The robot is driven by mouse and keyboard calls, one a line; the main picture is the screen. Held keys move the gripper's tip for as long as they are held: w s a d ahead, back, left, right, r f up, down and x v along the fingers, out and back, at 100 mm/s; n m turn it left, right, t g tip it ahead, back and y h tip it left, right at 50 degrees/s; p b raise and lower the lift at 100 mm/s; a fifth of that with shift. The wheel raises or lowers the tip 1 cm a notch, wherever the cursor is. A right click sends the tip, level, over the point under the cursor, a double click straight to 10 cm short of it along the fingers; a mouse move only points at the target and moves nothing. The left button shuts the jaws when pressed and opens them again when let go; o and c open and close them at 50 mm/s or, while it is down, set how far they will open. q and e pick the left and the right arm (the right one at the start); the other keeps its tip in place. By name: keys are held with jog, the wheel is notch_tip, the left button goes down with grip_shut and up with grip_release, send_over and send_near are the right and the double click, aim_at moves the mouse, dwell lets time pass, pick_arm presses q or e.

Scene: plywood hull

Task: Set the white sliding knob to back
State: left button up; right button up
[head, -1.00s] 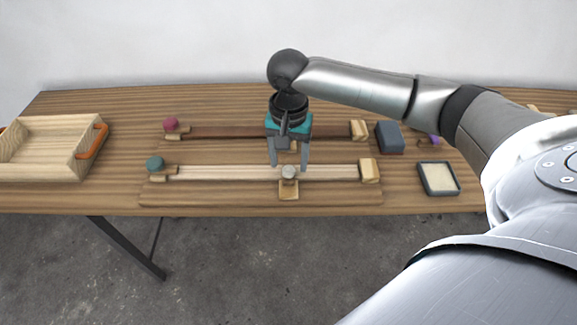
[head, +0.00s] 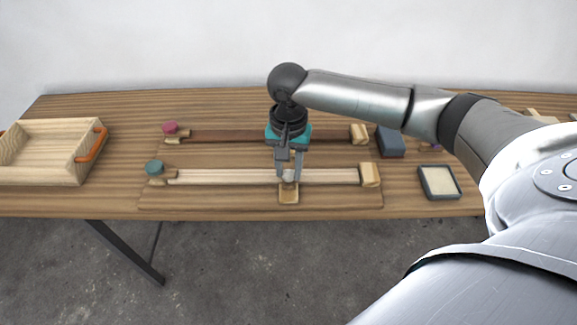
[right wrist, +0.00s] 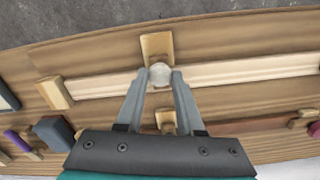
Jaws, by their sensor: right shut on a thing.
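The white sliding knob (head: 289,175) sits on the pale front rail (head: 220,176), near its middle. In the right wrist view the knob (right wrist: 160,74) shows as a pale round top between my fingertips. My right gripper (head: 289,179) points down over the front rail and is shut on the knob, one finger on each side. It also shows in the right wrist view (right wrist: 159,80). A small wooden plate (head: 289,196) lies just in front of the knob. My left gripper is in neither view.
A dark rail (head: 230,133) runs behind, with a pink knob (head: 170,128) at its left end. A teal knob (head: 154,167) is at the front rail's left end. A wooden tray (head: 84,164) stands left; a blue-grey block (head: 391,142) and a pale framed pad (head: 439,182) lie right.

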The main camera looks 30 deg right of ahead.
grip_shut()
dwell(0.7)
jog(key=shift+r+p, duration=0.1)
jog(key=shift+p, duration=0.2)
jog(key=a+p, duration=0.1)
jog(key=p, duration=0.5)
jog(key=s+p, duration=0.1)
jog(key=p, duration=0.5)
jog(key=shift+s+a+r, duration=0.25)
jog(key=shift+a, duration=0.15)
jog(key=shift+s+a+f+p, duration=0.15)
jog(key=shift+s+p, duration=0.1)
jog(key=shift+p, duration=0.45)
jog(key=shift+f, duration=0.1)
